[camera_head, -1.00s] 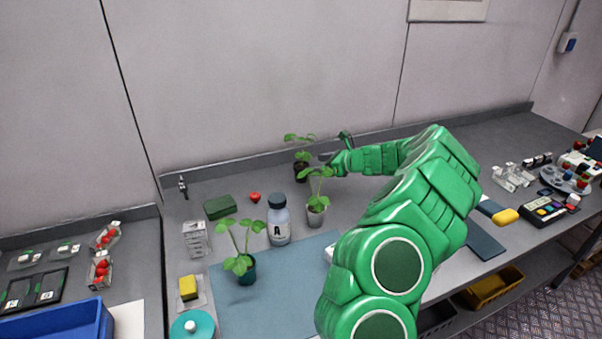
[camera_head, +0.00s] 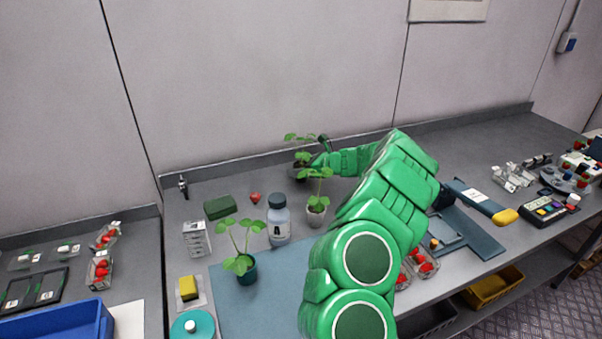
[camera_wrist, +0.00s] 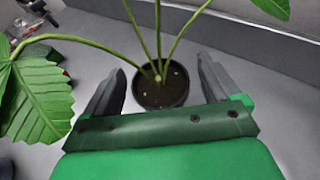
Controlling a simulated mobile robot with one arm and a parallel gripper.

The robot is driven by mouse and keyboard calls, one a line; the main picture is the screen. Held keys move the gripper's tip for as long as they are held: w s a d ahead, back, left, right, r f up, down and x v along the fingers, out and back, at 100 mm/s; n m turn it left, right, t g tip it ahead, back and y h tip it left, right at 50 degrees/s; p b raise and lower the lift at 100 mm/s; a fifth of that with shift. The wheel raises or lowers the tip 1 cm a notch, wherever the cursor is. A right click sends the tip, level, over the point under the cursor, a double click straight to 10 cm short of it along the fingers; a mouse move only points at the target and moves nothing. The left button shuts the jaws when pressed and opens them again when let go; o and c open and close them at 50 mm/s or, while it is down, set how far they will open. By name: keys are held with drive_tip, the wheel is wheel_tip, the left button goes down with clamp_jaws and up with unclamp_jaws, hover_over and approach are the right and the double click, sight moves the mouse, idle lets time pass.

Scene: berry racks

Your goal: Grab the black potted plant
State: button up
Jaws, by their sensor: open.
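The black potted plant (camera_head: 300,166) stands upright at the back of the counter near the wall, partly behind my gripper in the head view. In the wrist view its black pot (camera_wrist: 161,88) holds dark soil and green stems. My gripper (camera_wrist: 160,80) is open, with one grey finger on each side of the pot. Gaps show between the fingers and the pot, so it is not gripped. In the head view my gripper (camera_head: 313,162) reaches the plant from the right, and its fingers are hard to make out.
A plant in a grey pot (camera_head: 316,214) stands just in front, near my forearm. A plant in a teal pot (camera_head: 247,272) and a bottle (camera_head: 279,222) stand further left. The back wall is close behind.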

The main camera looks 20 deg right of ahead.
drive_tip(key=c, duration=1.1)
drive_tip(key=shift+r, duration=0.1)
